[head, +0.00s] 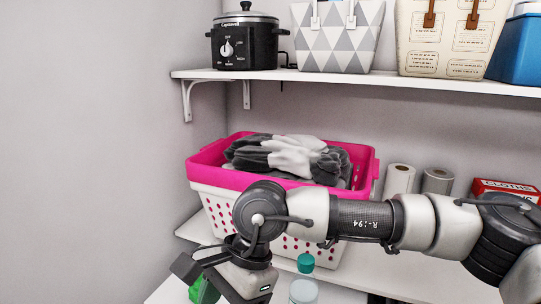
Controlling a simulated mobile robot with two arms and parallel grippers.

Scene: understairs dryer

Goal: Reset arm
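My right arm comes in from the right edge and reaches across the lower middle of the head view. Its wrist bends down in front of the laundry basket, and my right gripper (238,279) points down at the bottom edge. Its fingertips are not clearly visible, so I cannot tell whether it is open or holds anything. A green item (205,292) shows beside it, mostly cut off and hidden. My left arm and gripper are out of view.
A pink-rimmed white basket (215,205) with grey and white cloth (295,158) stands on the lower shelf behind my arm. Paper rolls (398,179), a red box (505,190) and a teal-capped bottle (304,290) are nearby. The upper shelf (360,80) holds a slow cooker (246,43) and bags.

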